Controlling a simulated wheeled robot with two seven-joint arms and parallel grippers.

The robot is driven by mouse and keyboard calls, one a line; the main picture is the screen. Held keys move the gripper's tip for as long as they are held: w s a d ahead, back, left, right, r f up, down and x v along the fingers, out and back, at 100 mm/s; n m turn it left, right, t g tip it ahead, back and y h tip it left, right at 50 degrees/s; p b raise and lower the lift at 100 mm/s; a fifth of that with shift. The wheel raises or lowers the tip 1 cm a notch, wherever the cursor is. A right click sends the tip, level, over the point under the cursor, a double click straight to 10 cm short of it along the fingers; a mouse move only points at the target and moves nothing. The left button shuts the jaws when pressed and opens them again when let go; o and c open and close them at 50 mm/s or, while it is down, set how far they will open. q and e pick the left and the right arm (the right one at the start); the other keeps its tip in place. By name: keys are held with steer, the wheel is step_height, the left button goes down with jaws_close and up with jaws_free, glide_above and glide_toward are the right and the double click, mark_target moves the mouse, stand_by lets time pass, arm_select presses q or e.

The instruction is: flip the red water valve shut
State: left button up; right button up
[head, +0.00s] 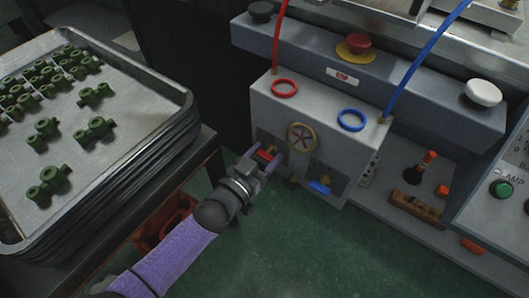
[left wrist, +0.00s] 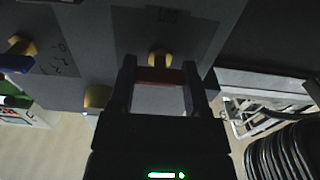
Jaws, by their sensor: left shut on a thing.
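The red water valve has a red handle (head: 264,155) on a brass stem, low on the left of the front of the grey box (head: 258,105). My left gripper (head: 262,160) is at this handle, its fingers on either side of it. In the left wrist view the red handle (left wrist: 160,75) lies crosswise between the two fingertips (left wrist: 160,70), below the brass stem (left wrist: 159,58). The left gripper is shut on the handle, and the fingers partly hide it in the head view. My right gripper is not in view.
A blue-handled valve (head: 320,187) and a brass handwheel (head: 301,137) sit close to the right on the same box. Red and blue hoses rise from its top. A stack of metal trays (head: 150,88) with green parts stands at left. Green floor is open below.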

arm_select(q)
steer(key=o, duration=1.3)
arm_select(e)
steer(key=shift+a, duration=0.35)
arm_select(q)
steer(key=p+v, duration=0.4)
steer(key=v, duration=0.6)
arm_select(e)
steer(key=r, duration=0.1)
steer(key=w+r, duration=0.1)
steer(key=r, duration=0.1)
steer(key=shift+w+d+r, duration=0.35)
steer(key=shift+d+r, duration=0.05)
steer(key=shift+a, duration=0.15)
